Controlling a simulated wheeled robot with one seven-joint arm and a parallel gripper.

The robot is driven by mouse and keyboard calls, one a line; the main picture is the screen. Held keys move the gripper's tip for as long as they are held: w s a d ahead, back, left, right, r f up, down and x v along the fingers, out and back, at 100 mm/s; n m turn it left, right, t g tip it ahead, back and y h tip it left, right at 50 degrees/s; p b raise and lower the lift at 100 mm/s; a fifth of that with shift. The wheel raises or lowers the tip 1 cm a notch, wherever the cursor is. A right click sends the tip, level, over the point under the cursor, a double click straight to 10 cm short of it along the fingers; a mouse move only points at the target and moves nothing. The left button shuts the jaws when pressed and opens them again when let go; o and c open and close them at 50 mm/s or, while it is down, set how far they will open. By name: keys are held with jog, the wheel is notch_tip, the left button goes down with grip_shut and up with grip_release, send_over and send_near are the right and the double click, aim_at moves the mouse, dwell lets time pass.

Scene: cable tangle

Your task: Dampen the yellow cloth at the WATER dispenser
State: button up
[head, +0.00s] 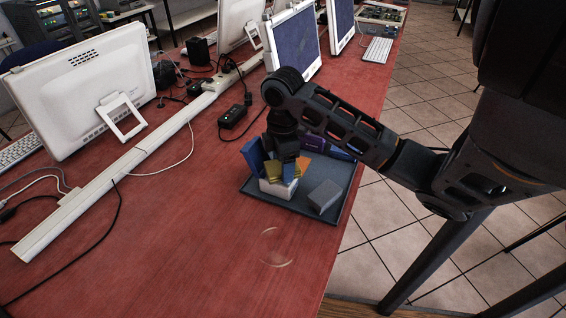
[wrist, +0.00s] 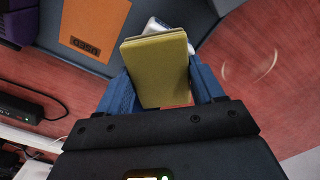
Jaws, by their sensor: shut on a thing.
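The yellow cloth (wrist: 158,68), a flat folded pad, is held between the blue fingers of my gripper (wrist: 160,90). In the head view the cloth (head: 274,171) is at my gripper (head: 284,172), over the near left part of a dark tray. A white box-like thing (head: 277,188) lies right below the cloth. Its pale edge (wrist: 154,24) shows behind the cloth in the wrist view. I cannot tell whether the cloth touches it, and I read no WATER label on it. The cloth's underside is hidden.
The dark tray (head: 333,208) also holds a grey block (head: 324,197), a blue upright thing (head: 252,157) and purple boxes (head: 316,142). An orange patch marked USED (wrist: 95,38) lies in it. A black adapter (head: 234,117) and cables lie behind. The red table (head: 190,240) is clear in front.

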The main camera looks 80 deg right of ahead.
jog(key=shift+r+p, duration=2.25)
jog(key=shift+r, duration=1.2)
